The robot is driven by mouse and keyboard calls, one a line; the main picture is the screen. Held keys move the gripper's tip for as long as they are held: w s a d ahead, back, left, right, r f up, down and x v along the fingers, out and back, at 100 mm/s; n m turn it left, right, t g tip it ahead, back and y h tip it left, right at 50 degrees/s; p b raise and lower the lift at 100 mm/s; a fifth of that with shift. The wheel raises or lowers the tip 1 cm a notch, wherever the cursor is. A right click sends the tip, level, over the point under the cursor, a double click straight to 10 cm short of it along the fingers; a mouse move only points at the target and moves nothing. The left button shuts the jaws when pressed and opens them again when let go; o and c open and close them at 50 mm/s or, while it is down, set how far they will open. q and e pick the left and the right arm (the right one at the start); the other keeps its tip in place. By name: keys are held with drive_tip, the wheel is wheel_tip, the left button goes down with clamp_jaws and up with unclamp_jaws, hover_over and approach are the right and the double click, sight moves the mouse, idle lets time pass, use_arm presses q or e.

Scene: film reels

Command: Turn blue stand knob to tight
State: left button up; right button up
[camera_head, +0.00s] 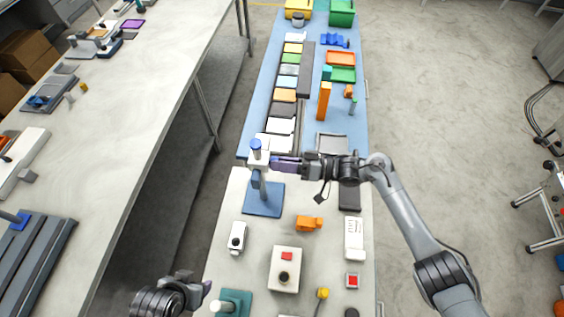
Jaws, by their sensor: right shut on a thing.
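The blue stand (262,203) has a flat blue base on the pale near table, with an upright column and a pale head. A blue cap (256,145) shows on top of the head. My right gripper (277,163) reaches in from the right, level with the head, and is shut at its right side on the stand's knob, which the fingers mostly hide. The knob's turn angle cannot be read. My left gripper (197,288) is low at the bottom left, away from the stand; its finger gap is unclear.
A white box with a red button (285,268), an orange part (309,223) and a white device (237,238) stand near the base. A teal stand (232,303) is at the bottom. A blue-topped table (262,105) with coloured trays and blocks lies beyond. A long grey table is left.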

drive_tip(key=o, duration=1)
drive_tip(key=shift+o, duration=0.2)
drive_tip(key=s+d+b, duration=0.1)
drive_tip(key=d, duration=0.9)
drive_tip(key=shift+s+d, duration=0.35)
drive_tip(key=shift+d, duration=0.05)
